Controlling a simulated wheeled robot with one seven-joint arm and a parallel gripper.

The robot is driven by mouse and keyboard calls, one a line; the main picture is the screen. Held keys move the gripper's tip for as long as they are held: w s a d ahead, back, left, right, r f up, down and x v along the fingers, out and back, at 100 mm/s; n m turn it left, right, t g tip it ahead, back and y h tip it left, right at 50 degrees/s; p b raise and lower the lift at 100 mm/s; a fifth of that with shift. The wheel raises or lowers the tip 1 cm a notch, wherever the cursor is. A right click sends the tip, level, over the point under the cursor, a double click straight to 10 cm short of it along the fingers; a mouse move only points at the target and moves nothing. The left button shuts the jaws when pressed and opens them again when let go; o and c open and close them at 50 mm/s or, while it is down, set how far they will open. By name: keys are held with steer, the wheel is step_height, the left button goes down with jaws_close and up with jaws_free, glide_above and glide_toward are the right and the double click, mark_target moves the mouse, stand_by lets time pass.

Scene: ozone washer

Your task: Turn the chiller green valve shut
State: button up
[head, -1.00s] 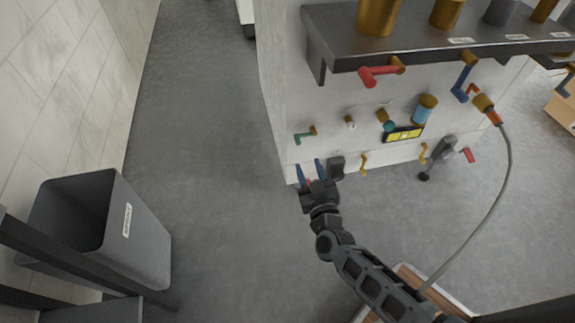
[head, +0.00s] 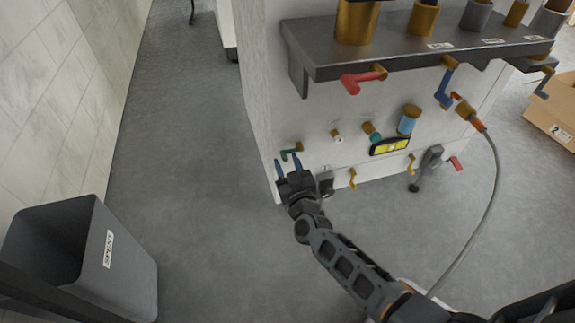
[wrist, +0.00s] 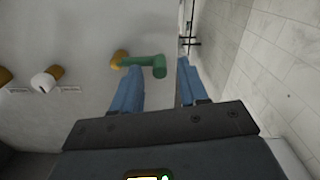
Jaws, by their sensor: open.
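The green valve handle (head: 287,154) sits low on the left part of the white machine's front, on a brass fitting (head: 299,147). My gripper (head: 287,165) is open, its two blue fingers just below the handle in the head view. In the wrist view the green handle (wrist: 145,62) runs sideways from its brass fitting (wrist: 119,59), with its end just beyond and between the blue fingertips of my gripper (wrist: 158,75). The fingers look empty, and I cannot tell whether they touch the handle.
A red handle (head: 360,80) and a blue handle (head: 443,90) hang under the grey shelf (head: 400,60). A white knob (head: 338,139) and a yellow handle (head: 352,180) are nearby. A grey bin (head: 125,265) stands at left; the floor between is clear.

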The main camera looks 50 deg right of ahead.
steer(key=shift+c, duration=0.4)
jaws_close()
steer(key=shift+r, duration=0.15)
steer(key=s+d+r+m, duration=0.3)
steer(key=d+r+m, duration=0.1)
steer(key=m, duration=1.4)
steer(key=shift+d+r+b, duration=0.25)
steer(key=shift+r+b, duration=0.15)
steer(key=shift+r, duration=0.1)
steer(key=shift+s+d, duration=0.1)
steer(key=shift+s, duration=0.05)
steer(key=shift+o, duration=0.4)
jaws_free()
steer(key=shift+r, duration=0.1)
